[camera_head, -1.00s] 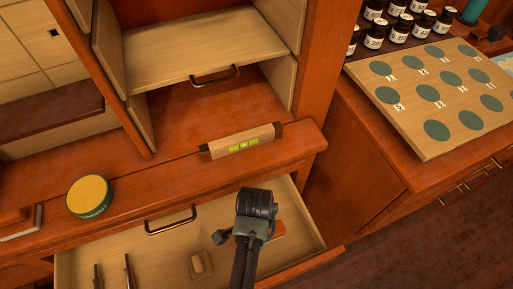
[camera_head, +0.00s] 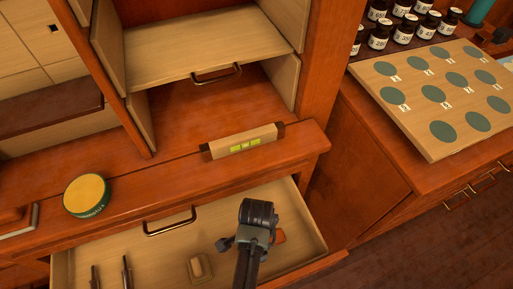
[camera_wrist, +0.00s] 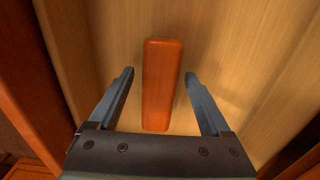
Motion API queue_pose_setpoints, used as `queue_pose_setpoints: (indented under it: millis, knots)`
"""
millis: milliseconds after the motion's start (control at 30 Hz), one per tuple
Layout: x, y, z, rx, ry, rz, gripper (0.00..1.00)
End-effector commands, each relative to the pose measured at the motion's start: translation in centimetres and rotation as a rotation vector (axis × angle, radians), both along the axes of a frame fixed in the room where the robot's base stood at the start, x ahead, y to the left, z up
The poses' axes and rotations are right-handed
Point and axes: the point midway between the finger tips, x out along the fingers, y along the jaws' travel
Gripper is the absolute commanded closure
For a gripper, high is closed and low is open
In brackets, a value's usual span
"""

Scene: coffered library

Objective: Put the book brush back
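A reddish-brown wooden block, probably the book brush (camera_wrist: 162,85), lies in an open drawer (camera_head: 160,254); its bristles are not visible. In the wrist view it is long, with rounded edges, between the two fingers of my gripper (camera_wrist: 159,76), with a gap on each side. My gripper is open and holds nothing. In the head view only an orange end of the block (camera_head: 280,237) shows beside my wrist, which hides the rest of it and the fingertips.
The drawer also holds two dark slim tools (camera_head: 127,272) and a small pale wooden piece (camera_head: 199,267). On the ledge above are a round green tin (camera_head: 87,195) and a wooden level (camera_head: 243,141). At right, a board with green discs (camera_head: 440,95) and several bottles (camera_head: 405,30).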

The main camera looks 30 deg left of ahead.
Motion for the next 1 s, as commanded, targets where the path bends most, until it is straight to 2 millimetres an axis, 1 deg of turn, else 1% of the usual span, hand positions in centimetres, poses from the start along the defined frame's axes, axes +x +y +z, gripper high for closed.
queue_pose_setpoints:
  millis: [233,367,467,700,800,900,1000]
  knots:
    - [0.0,0.0,0.1,0.000,0.000,0.000,0.18]
    - [0.0,0.0,1.1,0.001,-0.002,0.000,0.18]
    - [0.1,0.0,2.9,0.000,-0.003,0.000,0.18]
    - [0.1,0.0,8.2,0.001,-0.003,-0.001,0.18]
    - [0.1,0.0,10.0,0.001,-0.003,-0.001,0.18]
    - [0.1,0.0,11.3,0.002,-0.003,-0.001,0.18]
    - [0.1,0.0,12.1,0.000,-0.001,-0.001,0.18]
